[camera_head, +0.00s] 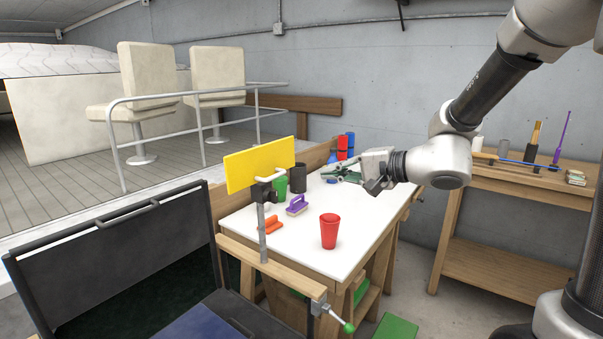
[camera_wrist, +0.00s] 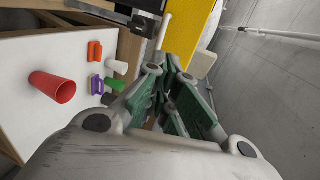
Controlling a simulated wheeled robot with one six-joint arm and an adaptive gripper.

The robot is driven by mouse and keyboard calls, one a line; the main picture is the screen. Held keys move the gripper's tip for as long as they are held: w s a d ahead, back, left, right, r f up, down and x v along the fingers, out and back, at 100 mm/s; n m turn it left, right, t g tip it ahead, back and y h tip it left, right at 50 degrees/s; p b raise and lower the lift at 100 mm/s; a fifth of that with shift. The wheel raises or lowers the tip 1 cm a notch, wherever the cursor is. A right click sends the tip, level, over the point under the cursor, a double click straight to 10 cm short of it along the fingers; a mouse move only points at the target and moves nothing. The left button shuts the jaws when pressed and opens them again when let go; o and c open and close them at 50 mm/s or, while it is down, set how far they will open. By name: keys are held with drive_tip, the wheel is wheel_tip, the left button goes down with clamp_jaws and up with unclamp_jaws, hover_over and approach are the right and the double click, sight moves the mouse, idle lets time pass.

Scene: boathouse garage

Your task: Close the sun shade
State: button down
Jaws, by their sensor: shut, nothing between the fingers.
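The sun shade appears to be the yellow panel (camera_head: 257,163) with a white handle (camera_head: 272,175), on a grey post (camera_head: 262,232) clamped at the white-topped bench's near-left side. The panel stands upright, slightly tilted sideways. My gripper (camera_head: 330,174) is over the bench's far part, to the right of the panel and apart from it in the head view. Its fingers are shut and empty. In the wrist view the yellow panel (camera_wrist: 192,28) shows beyond the fingertips (camera_wrist: 172,68), with the white handle along its left edge. Whether the panel is hinged cannot be seen.
On the white bench top (camera_head: 297,258) stand a red cup (camera_head: 330,231), a purple brush (camera_head: 297,205), an orange item (camera_head: 267,225), and green and dark cups. A black open box lid (camera_head: 120,265) is at left. A wooden side table (camera_head: 515,187) stands at right.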

sight(281, 175)
drive_tip(key=x, duration=1.3)
drive_tip(key=shift+w+a+f, duration=0.1)
drive_tip(key=shift+w+a, duration=0.1)
drive_tip(key=shift+a, duration=0.05)
drive_tip(key=shift+a, duration=0.1)
drive_tip(key=shift+w+a+f, duration=0.2)
drive_tip(key=shift+a+f, duration=0.05)
drive_tip(key=shift+d, duration=0.15)
